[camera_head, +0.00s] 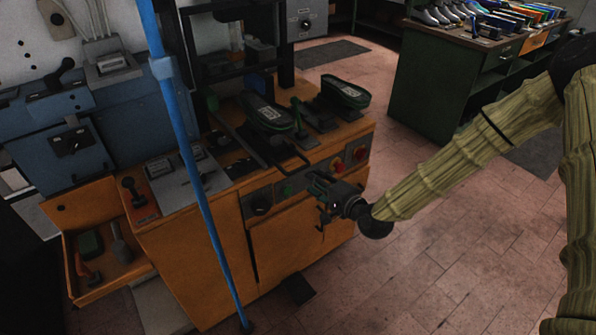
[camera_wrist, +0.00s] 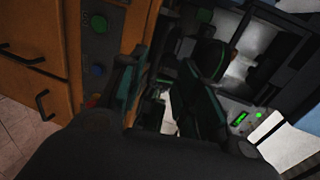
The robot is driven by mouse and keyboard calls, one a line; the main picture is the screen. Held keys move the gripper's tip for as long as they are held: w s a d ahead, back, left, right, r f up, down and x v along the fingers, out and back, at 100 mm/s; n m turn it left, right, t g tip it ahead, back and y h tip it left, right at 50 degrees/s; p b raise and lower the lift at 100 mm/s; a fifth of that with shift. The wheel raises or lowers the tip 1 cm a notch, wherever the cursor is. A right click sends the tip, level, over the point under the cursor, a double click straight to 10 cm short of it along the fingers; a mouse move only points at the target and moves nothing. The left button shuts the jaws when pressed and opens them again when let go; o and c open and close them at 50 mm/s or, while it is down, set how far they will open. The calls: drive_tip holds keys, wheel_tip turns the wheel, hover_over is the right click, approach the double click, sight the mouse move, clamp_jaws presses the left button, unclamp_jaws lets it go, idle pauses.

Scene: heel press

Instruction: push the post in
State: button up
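The orange heel press (camera_head: 187,259) stands left of centre in the head view. Two dark pads with green edging, a left one (camera_head: 267,113) and a right one (camera_head: 345,92), sit on its top. A short green upright part (camera_head: 299,108) stands between them; I cannot tell which part is the post. My gripper (camera_head: 318,186) is in front of the press's control panel, near its top front edge. In the wrist view my gripper (camera_wrist: 163,98) shows two dark green fingers spread apart, with no object seen between them. One green-edged pad (camera_wrist: 208,61) shows beyond the fingers.
Red buttons (camera_head: 338,165) are on the panel close to my gripper. A blue pole (camera_head: 200,185) stands before the press. An open drawer (camera_head: 118,283) sticks out at lower left. A green bench (camera_head: 440,85) with shoes is at the back right.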

sight(298, 170)
drive_tip(key=p+x, duration=0.3)
drive_tip(key=x, duration=0.7)
drive_tip(key=shift+w+a+f, duration=0.1)
drive_tip(key=shift+w+f, duration=0.05)
drive_tip(key=shift+f, duration=0.05)
drive_tip(key=shift+c, duration=0.3)
clamp_jaws()
